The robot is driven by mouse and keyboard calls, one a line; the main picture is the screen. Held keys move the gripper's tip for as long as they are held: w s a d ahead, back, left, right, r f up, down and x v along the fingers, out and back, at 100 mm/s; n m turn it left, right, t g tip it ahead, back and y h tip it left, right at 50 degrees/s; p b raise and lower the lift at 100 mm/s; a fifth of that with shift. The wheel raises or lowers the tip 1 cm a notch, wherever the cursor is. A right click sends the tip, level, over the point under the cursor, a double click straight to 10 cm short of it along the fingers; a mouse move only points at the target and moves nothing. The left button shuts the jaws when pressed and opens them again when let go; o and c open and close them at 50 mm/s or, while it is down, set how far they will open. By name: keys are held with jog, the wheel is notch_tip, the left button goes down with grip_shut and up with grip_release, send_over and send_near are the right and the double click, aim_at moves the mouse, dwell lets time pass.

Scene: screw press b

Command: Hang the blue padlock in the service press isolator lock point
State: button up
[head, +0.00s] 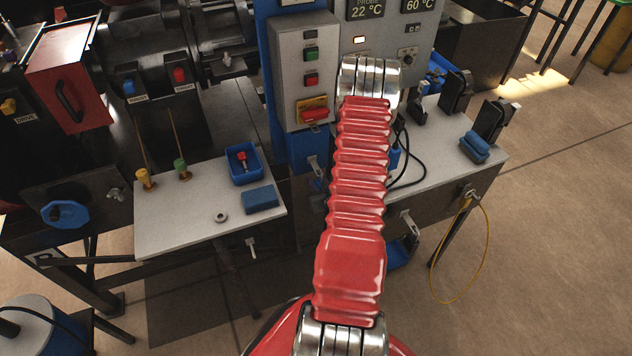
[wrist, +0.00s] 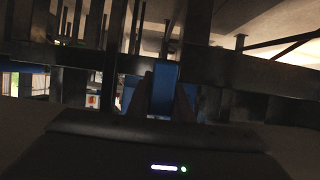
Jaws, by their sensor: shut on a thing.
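In the wrist view my gripper (wrist: 166,100) is shut on an upright blue block-like body (wrist: 165,86), which looks like the blue padlock. Its shackle cannot be made out in the dark picture. In the head view my red arm hides the gripper and the held padlock. The red-and-yellow isolator handle (head: 313,111) is on the grey control box (head: 299,60), left of my arm's upper end. A lock hole there is too small to make out. I cannot tell how far the padlock is from it.
A blue tray (head: 231,177) holding a small red thing and a blue block (head: 259,200) are on the left bench (head: 165,225). The right bench (head: 440,165) carries black clamps and cables. A yellow cable loop (head: 434,290) hangs at its right end.

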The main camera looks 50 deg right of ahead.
grip_shut()
jog(key=o, duration=0.8)
grip_release()
